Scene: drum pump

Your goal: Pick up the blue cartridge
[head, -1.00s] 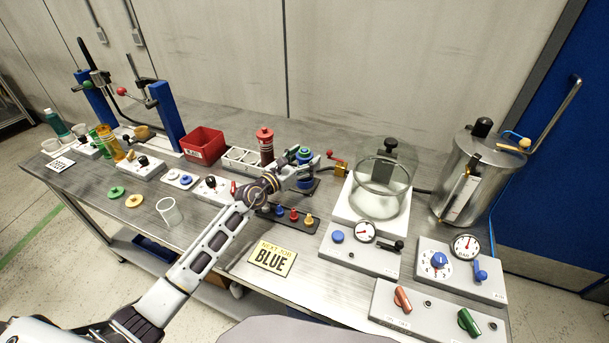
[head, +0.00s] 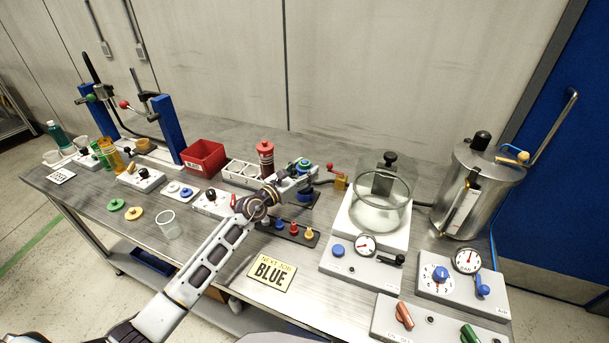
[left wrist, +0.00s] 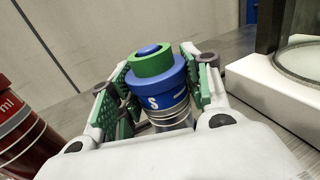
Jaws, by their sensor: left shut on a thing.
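The blue cartridge (left wrist: 161,88) has a green ring on its top and a letter S on its side. It stands between the green finger pads of my left gripper (left wrist: 158,95) in the left wrist view, and the gripper is shut on it. In the head view the cartridge's top (head: 303,166) shows between the fingers of my left gripper (head: 297,178). A blue part is visible below the fingers; the lower body is largely hidden by the gripper. My right gripper is not in view.
A red cartridge (head: 266,160) stands just left of the gripper beside a white rack (head: 240,172). A glass vessel (head: 380,205) on a white block is to the right. A strip of coloured plugs (head: 288,231) and a "NEXT JOB BLUE" sign (head: 271,271) lie in front.

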